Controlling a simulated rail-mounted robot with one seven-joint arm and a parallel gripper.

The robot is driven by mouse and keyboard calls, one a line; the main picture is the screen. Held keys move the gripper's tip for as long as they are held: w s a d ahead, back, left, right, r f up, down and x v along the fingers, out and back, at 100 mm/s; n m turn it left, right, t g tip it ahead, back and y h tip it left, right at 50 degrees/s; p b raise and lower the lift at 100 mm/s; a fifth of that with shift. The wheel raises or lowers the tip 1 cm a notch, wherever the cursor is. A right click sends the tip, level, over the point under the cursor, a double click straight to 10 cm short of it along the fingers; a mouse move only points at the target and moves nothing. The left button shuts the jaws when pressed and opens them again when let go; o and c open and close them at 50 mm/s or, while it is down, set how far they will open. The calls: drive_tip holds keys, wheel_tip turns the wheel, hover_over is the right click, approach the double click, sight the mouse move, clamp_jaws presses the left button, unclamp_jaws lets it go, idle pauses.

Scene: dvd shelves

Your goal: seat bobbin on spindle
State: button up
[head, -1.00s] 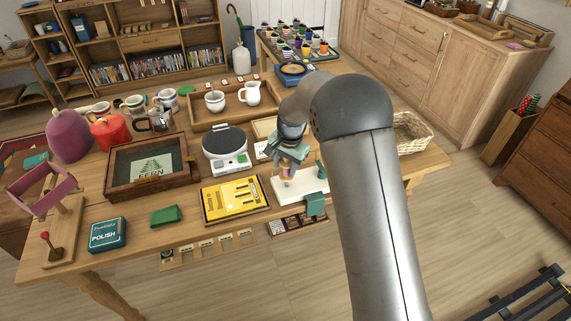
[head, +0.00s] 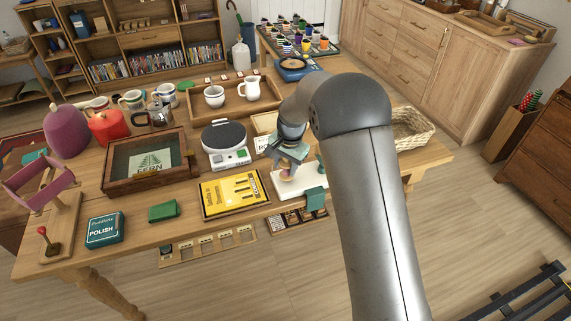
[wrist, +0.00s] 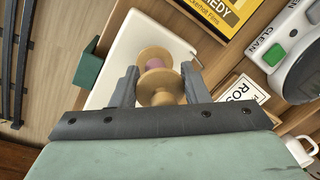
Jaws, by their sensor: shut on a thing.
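The bobbin (wrist: 156,57) is a tan wooden spool with pink thread between its round flanges. My gripper (wrist: 159,72) is shut on it, one grey finger on each side of the near flange in the wrist view. In the head view the bobbin (head: 286,176) is small below my gripper (head: 287,168), over the left part of a white base (head: 308,183). The spindle cannot be made out; the bobbin and fingers cover the spot below. I cannot tell whether the bobbin touches the base.
A green block (head: 316,199) sits at the base's front edge, and a small green upright (head: 320,165) stands behind. A wicker basket (head: 411,129) is at right.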

drive_tip(key=shift+f+b, duration=0.6)
drive_tip(key=shift+f, duration=0.45)
drive_tip(key=o, duration=1)
drive_tip(key=shift+o, duration=0.2)
drive_tip(key=shift+r, duration=0.1)
wheel_tip(320, 180, up, 17)
drive_tip(key=s+d, duration=0.1)
drive_tip(key=shift+s+d+b, duration=0.15)
drive_tip(key=shift+d+b, duration=0.15)
drive_tip(key=shift+d, duration=0.1)
drive_tip(key=shift+r, duration=0.1)
